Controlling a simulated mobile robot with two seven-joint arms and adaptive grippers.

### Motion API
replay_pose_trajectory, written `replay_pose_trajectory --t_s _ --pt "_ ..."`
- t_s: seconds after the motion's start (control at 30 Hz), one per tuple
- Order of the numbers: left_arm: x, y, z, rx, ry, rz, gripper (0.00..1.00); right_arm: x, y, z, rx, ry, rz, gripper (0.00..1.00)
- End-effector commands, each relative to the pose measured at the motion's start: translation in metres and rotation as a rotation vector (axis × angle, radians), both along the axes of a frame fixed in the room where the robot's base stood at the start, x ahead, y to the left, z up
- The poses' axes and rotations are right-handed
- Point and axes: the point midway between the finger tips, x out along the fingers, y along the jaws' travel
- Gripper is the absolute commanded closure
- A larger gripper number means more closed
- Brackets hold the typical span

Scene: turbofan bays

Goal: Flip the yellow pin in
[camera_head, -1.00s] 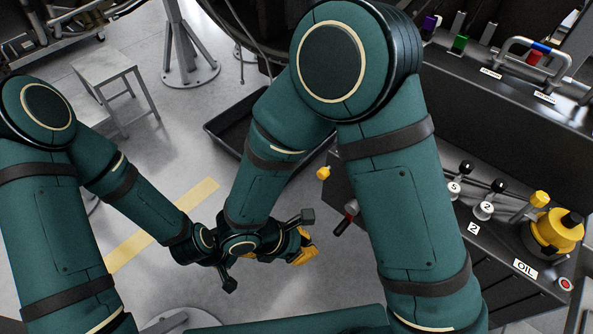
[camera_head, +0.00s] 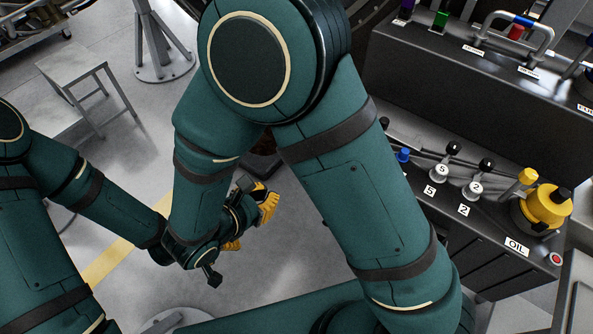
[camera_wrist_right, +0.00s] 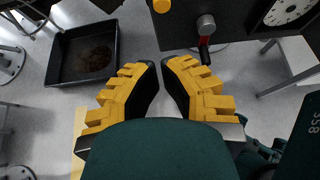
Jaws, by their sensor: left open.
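A yellow knob (camera_wrist_right: 161,5) shows at the top edge of the right wrist view, cut off by the frame; in the head view my right arm hides its place. Another yellow-headed pin (camera_head: 528,176) stands beside the yellow oil cap on the bench. I cannot tell from these frames which one is the task's pin. My right gripper (camera_head: 267,204) has yellow ribbed fingers; its tips (camera_wrist_right: 161,68) almost meet in the right wrist view, with nothing between them, short of the knob. My left gripper (camera_head: 232,245) is open, mostly hidden behind the right wrist.
A black tray (camera_wrist_right: 58,72) lies on the floor to the left. The bench holds the yellow oil cap (camera_head: 546,207), white-based levers (camera_head: 472,190) and a blue knob (camera_head: 403,155). My arms cross closely.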

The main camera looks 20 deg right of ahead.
Motion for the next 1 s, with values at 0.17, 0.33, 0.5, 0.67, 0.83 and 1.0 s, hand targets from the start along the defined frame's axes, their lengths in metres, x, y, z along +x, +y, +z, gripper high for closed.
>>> replay_pose_trajectory --t_s 0.17,0.33,0.5,0.67,0.83,1.0 --pt "-0.001 0.0 -0.004 0.0 0.002 -0.002 0.4 0.017 -0.024 -0.018 -0.003 0.003 -0.006 1.0" --pt "-0.002 0.0 -0.007 -0.001 0.005 -0.004 0.4 0.035 -0.047 -0.035 -0.002 0.003 -0.006 1.0" --pt "-0.003 0.0 -0.007 -0.002 0.007 -0.005 0.4 0.052 -0.069 -0.043 0.001 0.001 -0.006 1.0" --pt "-0.002 0.0 -0.006 -0.002 0.006 -0.004 0.4 0.064 -0.083 -0.042 0.001 0.0 -0.004 1.0" --pt "-0.002 0.0 -0.006 -0.001 0.005 -0.004 0.4 0.069 -0.09 -0.043 0.0 0.001 -0.003 1.0" --pt "-0.002 0.0 -0.006 -0.001 0.005 -0.004 0.4 0.07 -0.09 -0.043 0.0 0.001 -0.001 1.0"
